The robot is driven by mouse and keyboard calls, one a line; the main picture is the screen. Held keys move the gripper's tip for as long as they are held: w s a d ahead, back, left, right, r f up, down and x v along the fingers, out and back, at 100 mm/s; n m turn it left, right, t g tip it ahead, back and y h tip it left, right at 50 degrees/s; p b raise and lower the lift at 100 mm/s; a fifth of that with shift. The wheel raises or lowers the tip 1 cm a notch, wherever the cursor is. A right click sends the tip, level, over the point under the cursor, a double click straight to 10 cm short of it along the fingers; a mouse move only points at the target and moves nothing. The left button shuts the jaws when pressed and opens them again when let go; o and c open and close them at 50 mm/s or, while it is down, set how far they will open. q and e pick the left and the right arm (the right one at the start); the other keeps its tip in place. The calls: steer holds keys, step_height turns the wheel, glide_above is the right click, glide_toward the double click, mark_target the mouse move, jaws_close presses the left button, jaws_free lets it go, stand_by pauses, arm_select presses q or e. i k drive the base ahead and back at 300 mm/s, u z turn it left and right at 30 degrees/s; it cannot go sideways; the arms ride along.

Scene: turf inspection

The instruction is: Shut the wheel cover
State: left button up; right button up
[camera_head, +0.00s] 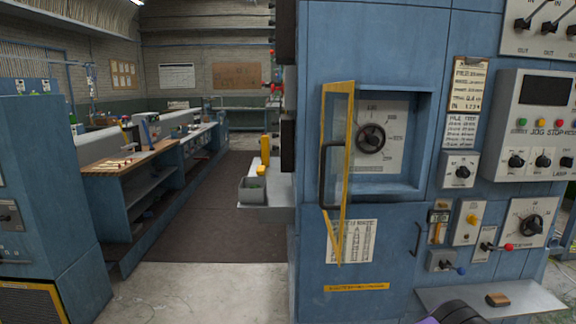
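The wheel cover (348,160) is a clear panel in a yellow frame on the front of the blue machine. It stands open, swung out toward me at the left side of a square recess. Its black handle (324,177) is on the panel's left side. Behind it, the dark handwheel (371,139) sits on a pale dial plate (395,158) inside the recess, uncovered to the right of the panel. No gripper shows in the head view. A purple and black rounded part at the bottom edge seems to be mine.
Right of the recess are switches, levers and a control box (506,120). A small shelf (530,298) with a brown block (497,299) juts out low at right. The floor at left (210,290) is clear up to a workbench (128,160).

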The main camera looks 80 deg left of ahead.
mark_target(334, 193)
steer(key=u, duration=2.4)
steer(key=i, duration=0.45)
steer(key=z, duration=0.3)
steer(key=k, duration=1)
steer(key=u, duration=1.15)
steer(key=i, duration=0.9)
steer(key=z, duration=1.3)
steer(key=i, duration=0.5)
steer(key=z, duration=0.05)
